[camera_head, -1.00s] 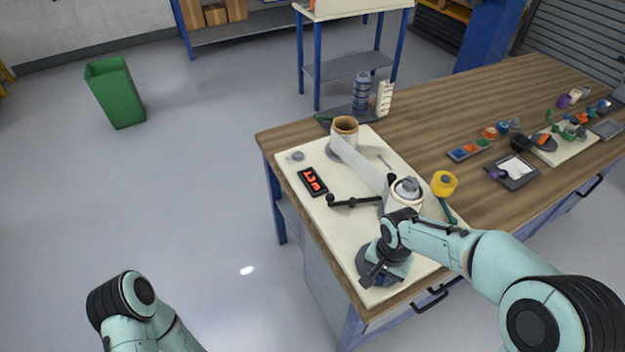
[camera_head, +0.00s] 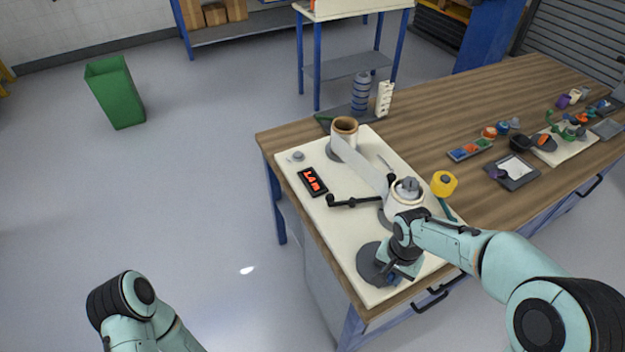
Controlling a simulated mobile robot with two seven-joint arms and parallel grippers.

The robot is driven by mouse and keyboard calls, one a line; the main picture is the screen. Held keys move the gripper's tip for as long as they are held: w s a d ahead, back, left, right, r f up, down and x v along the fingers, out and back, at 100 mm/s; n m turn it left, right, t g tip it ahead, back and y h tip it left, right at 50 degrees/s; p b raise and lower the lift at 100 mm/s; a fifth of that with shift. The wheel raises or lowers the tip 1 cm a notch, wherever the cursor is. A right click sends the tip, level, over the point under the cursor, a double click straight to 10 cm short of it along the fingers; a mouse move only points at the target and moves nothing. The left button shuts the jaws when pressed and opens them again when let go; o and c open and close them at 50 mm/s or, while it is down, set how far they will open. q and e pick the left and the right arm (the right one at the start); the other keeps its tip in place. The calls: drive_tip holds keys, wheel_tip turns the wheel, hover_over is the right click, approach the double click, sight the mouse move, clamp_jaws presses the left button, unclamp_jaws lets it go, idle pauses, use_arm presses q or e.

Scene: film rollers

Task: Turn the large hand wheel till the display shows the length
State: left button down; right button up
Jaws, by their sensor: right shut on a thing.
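The large hand wheel is a dark grey disc (camera_head: 368,262) at the near end of the cream board (camera_head: 318,228). My right gripper (camera_head: 392,279) is at the wheel's right near side, shut on what looks like its handle; the fingers and wrist hide the grip. The black display (camera_head: 313,182) on the board's left side shows red characters, too small to read surely. A pale film strip (camera_head: 358,164) runs from the far roller (camera_head: 345,130) to the near roller (camera_head: 405,193). My left arm is at the lower left; its gripper is out of view.
A black bar with knobs (camera_head: 355,202) lies across the board's middle. A yellow roll (camera_head: 444,184) stands right of the near roller. Small parts and trays (camera_head: 470,150) lie farther right on the wooden table (camera_head: 440,120). Open floor lies left.

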drive_tip(key=shift+w+d, duration=0.3)
drive_tip(key=shift+d, duration=0.4)
drive_tip(key=shift+w+d, duration=0.15)
drive_tip(key=shift+d, duration=0.1)
drive_tip(key=shift+w+d, duration=0.25)
drive_tip(key=o, duration=1.4)
drive_tip(key=shift+s, duration=0.1)
drive_tip(key=shift+c, duration=0.2)
drive_tip(key=shift+a, duration=0.2)
drive_tip(key=shift+c, duration=0.8)
